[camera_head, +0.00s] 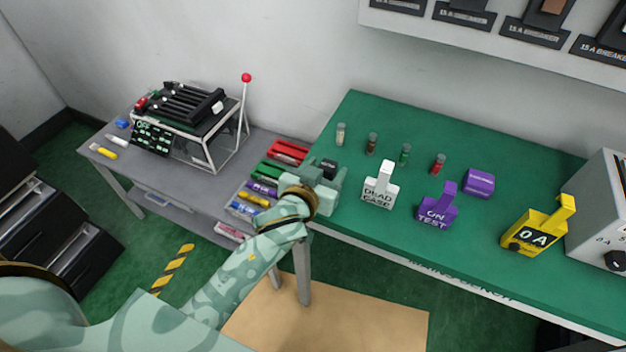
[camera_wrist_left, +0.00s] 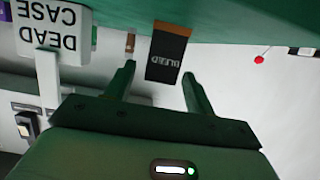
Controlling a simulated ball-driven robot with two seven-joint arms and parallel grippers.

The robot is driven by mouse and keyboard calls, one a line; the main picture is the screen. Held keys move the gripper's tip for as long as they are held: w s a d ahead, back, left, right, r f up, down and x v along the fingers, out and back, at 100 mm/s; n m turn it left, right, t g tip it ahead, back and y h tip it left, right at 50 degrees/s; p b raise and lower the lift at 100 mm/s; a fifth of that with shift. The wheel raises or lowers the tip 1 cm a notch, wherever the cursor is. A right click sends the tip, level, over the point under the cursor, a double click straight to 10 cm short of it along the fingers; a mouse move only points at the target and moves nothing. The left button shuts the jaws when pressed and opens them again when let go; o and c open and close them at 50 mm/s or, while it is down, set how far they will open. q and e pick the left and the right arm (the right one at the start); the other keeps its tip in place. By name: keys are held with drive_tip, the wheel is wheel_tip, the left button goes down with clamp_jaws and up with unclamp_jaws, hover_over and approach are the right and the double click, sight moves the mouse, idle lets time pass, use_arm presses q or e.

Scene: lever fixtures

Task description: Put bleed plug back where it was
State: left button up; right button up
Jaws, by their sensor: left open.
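The bleed plug (camera_wrist_left: 168,52) is a dark block lettered "BLEED" with thin orange-brown edges in the left wrist view, which appears upside down. It also shows in the head view as a small dark block (camera_head: 328,167) at the green table's left end, partly hidden by my gripper. My left gripper (camera_head: 325,184) is open, its two fingers on either side of the plug in the left wrist view (camera_wrist_left: 158,82). Gaps show between the plug and both fingers. I cannot tell where the plug was before. My right gripper is not in view.
The green table (camera_head: 480,235) holds several small vials, a white "DEAD CASE" block (camera_head: 380,193), a purple "ON TEST" block (camera_head: 437,210) and a yellow meter (camera_head: 530,235). Coloured holders (camera_head: 287,152) lie on the grey table (camera_head: 215,185), beside a framed rack (camera_head: 185,115) and a red-knobbed lever (camera_head: 246,78).

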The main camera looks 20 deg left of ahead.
use_arm(q)
drive_tip(key=p+v, duration=0.1)
drive_tip(key=v, duration=0.6)
drive_tip(key=shift+s+r, duration=0.15)
drive_tip(key=shift+r, duration=0.05)
drive_tip(key=shift+s+r+p, duration=0.1)
drive_tip(key=shift+s+p, duration=0.2)
drive_tip(key=shift+s, duration=0.2)
